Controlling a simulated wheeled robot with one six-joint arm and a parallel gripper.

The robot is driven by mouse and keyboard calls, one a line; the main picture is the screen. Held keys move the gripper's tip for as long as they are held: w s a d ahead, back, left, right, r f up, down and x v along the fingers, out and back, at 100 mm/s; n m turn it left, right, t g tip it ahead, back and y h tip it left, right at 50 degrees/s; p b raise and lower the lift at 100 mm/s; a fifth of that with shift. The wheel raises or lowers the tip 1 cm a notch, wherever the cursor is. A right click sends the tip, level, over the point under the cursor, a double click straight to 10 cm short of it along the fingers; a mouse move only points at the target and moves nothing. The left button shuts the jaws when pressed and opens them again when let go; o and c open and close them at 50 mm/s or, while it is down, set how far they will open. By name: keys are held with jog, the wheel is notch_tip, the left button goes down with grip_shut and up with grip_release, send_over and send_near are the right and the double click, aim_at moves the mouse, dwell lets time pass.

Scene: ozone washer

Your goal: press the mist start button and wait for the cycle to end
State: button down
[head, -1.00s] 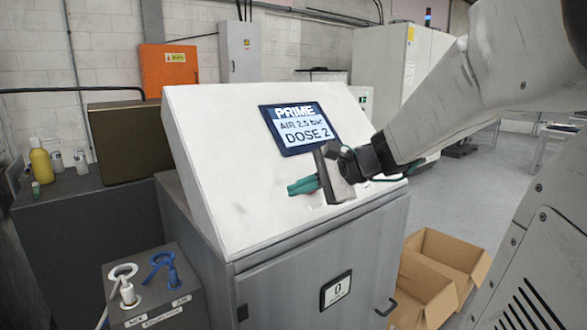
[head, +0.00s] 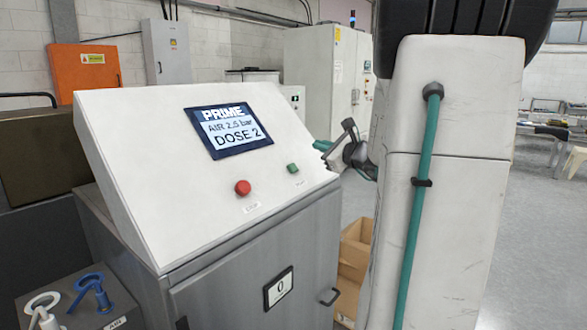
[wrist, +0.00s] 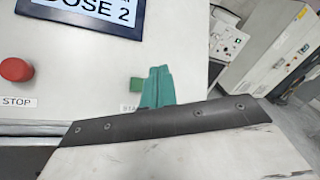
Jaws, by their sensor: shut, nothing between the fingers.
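The green button (head: 292,168) sits on the white sloped panel (head: 130,150), right of the red stop button (head: 242,187). In the wrist view the green button (wrist: 136,84) is beside my green fingertips (wrist: 158,88), and its label is partly hidden; I read only its first letters. The screen (head: 228,132) reads PRIME, AIR 2.5 bar, DOSE 2. My gripper (head: 322,146) is shut and empty, at the panel's right edge in the head view. I cannot tell how far it is from the panel surface.
Cardboard boxes (head: 354,250) stand on the floor to the right. A grey box with blue and white fittings (head: 92,292) is at lower left.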

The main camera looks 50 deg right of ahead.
aim_at(293, 164)
jog(key=shift+w+a+f, duration=0.15)
jog(key=shift+w+f, duration=1.4)
jog(key=shift+w+a+f, duration=0.15)
jog(key=shift+w+f, duration=1.4)
jog(key=shift+w+f, duration=0.1)
jog(key=shift+w+f, duration=0.2)
jog(key=shift+w+f, duration=0.35)
dwell(0.8)
jog(key=shift+s+r, duration=0.65)
jog(key=shift+s+d+r, duration=0.15)
jog(key=shift+s+r, duration=1.6)
jog(key=shift+s, duration=0.05)
